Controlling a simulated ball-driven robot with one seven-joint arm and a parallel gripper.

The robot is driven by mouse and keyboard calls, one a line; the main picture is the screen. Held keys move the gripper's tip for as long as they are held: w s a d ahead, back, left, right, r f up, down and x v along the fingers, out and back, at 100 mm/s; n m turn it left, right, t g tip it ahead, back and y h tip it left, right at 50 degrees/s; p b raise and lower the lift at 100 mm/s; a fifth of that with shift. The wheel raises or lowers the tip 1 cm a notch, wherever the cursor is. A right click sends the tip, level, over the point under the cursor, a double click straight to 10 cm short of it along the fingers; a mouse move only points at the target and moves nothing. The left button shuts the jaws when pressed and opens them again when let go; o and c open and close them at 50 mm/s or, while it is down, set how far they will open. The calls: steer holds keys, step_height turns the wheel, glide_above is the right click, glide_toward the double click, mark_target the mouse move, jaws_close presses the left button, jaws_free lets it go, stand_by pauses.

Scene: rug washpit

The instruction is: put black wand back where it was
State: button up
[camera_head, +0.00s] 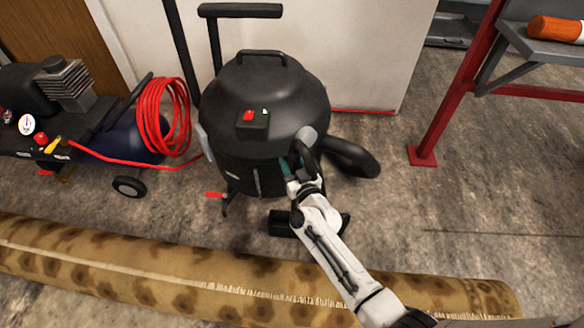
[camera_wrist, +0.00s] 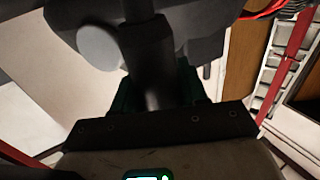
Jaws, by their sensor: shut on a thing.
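My gripper (camera_head: 298,172) has teal fingers and is at the front right of the black wet vacuum (camera_head: 262,115). In the wrist view the fingers (camera_wrist: 160,95) are closed around a dark round tube, the black wand (camera_wrist: 148,55). In the head view only a short dark curved piece of the wand (camera_head: 308,157) shows above the gripper, close to the vacuum's grey inlet; my arm hides the rest. A flat black floor head (camera_head: 284,223) lies low behind my arm; I cannot tell whether it joins the wand.
A thick black hose (camera_head: 350,155) curves out right of the vacuum. A compressor (camera_head: 75,115) with a coiled red hose (camera_head: 163,118) stands left. A rolled patterned rug (camera_head: 170,275) lies across the front. A red-legged bench (camera_head: 455,95) stands right, with clear floor before it.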

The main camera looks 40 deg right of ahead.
steer(key=shift+r, duration=0.15)
steer(key=o, duration=1.2)
steer(key=shift+f, duration=0.25)
steer(key=shift+o, duration=0.2)
steer(key=shift+r, duration=0.1)
steer(key=shift+s, duration=0.1)
steer(key=p+v, duration=0.3)
steer(key=v, duration=0.8)
steer(key=shift+s+a, duration=0.2)
steer(key=shift+s, duration=0.15)
steer(key=shift+r, duration=0.1)
